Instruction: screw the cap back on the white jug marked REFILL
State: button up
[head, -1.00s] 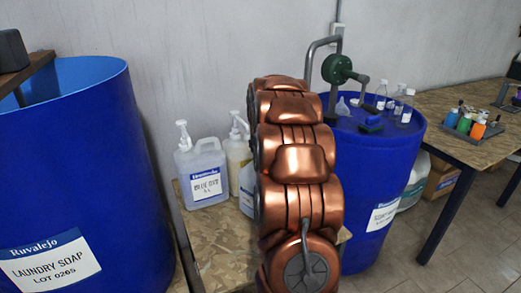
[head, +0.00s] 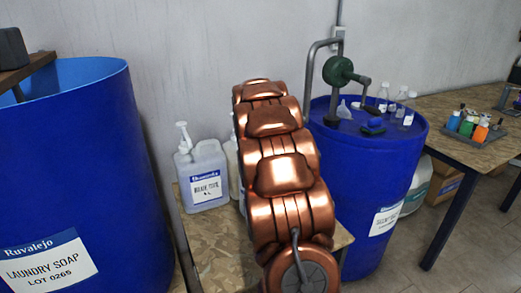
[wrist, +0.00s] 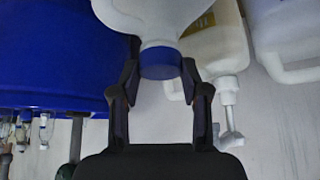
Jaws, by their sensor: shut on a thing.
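In the wrist view, a white jug (wrist: 155,18) shows at the top, its neck pointing down in the picture. A blue cap (wrist: 160,64) sits at the jug's mouth, in line with the neck; whether it is threaded tight I cannot tell. My gripper (wrist: 160,74) has its two black fingers on either side of the cap and is shut on it. The REFILL marking is not visible. In the head view, my copper arm hides the gripper, the cap and this jug.
A pump-topped jug (head: 209,178) stands on the wooden table (head: 215,250), left of my arm. A cream pump bottle (wrist: 218,50) is close beside the fingers. A large blue drum (head: 75,170) stands left; another drum (head: 365,175) with a green hand pump (head: 338,70) stands right.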

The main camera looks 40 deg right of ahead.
jog(key=shift+f+m+g+h+b, duration=0.25)
jog(key=shift+m+g+b, duration=0.25)
jog(key=shift+m+b, duration=0.35)
jog(key=shift+m+b, duration=0.35)
jog(key=shift+w+m+g+h+b, duration=0.15)
jog(key=shift+m+g+h+b, duration=0.2)
jog(key=shift+m+g+b, duration=0.85)
jog(key=shift+r+m, duration=0.1)
jog(key=shift+m, duration=0.3)
jog(key=shift+w+m, duration=0.1)
jog(key=shift+m, duration=0.4)
jog(key=shift+w+r+m+g, duration=0.1)
jog(key=shift+w+m+g, duration=0.1)
jog(key=shift+m+g, duration=1.15)
jog(key=shift+a+m+p, duration=0.1)
jog(key=shift+m+p, duration=0.45)
jog(key=shift+m, duration=0.4)
